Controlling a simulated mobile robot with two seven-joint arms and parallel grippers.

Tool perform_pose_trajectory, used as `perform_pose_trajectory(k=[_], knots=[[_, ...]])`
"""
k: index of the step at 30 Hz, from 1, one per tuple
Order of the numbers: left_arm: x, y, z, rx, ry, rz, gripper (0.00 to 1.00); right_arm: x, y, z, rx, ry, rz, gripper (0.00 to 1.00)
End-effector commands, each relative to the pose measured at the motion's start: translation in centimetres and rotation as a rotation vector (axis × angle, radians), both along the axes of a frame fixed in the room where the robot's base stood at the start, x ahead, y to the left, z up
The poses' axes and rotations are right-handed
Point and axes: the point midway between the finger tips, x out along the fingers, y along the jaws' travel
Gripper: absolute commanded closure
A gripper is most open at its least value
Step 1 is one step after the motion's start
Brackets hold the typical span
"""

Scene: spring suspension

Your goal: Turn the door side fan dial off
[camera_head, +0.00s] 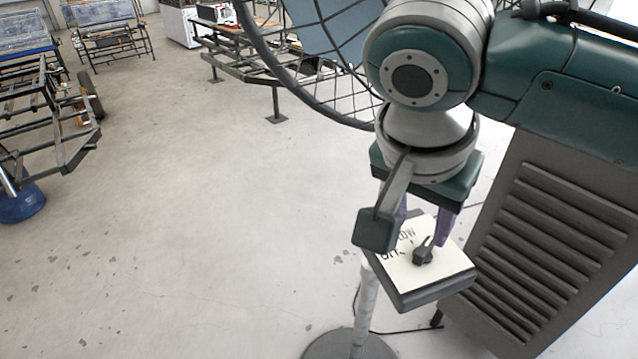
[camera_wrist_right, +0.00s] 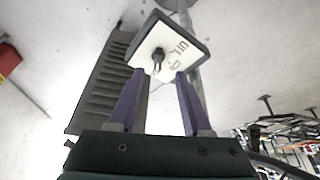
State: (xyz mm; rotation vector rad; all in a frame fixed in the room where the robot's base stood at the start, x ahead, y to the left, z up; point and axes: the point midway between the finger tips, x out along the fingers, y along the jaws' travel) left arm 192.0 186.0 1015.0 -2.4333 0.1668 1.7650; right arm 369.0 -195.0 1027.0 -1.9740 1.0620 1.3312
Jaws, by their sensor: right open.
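The fan dial is a small dark knob (camera_head: 423,252) on a white panel face (camera_head: 405,272) of a grey box on the fan's pole. The knob also shows in the right wrist view (camera_wrist_right: 158,56), beyond my fingertips. My right gripper (camera_head: 424,222) is above the panel, its purple fingers apart and pointing down at it. In the right wrist view the gripper (camera_wrist_right: 160,85) is open and empty, with the panel just past its tips; whether a finger touches the panel I cannot tell. Part of the panel's lettering is hidden by my wrist. My left gripper is not in view.
The caged fan (camera_head: 340,60) stands behind my right arm, on a round base (camera_head: 350,345). A grey louvred door (camera_head: 540,250) is close at the right. Metal frames (camera_head: 270,60) stand at the back and left. The floor at the left middle is clear.

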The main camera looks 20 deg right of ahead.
Motion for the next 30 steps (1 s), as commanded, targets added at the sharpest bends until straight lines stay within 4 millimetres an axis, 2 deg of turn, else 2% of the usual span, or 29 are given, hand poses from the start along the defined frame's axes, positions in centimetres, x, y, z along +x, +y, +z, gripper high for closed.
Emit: perform_pose_trajectory(k=[5, 12, 18, 22, 30], knots=[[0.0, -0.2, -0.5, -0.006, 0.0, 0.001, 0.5, 0.4, -0.8, -1.4, -0.009, -0.005, -0.024, 0.51], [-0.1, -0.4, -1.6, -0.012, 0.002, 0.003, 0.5, 1.3, -2.2, -5.7, -0.009, -0.004, -0.022, 0.51], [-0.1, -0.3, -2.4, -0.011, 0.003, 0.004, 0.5, 2.0, -3.1, -8.4, -0.007, -0.006, -0.02, 0.51], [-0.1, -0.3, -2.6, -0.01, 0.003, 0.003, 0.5, 2.2, -3.4, -9.1, -0.006, -0.006, -0.019, 0.51], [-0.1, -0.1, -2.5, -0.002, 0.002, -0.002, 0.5, 2.2, -3.4, -9.2, -0.004, -0.007, -0.017, 0.51]])
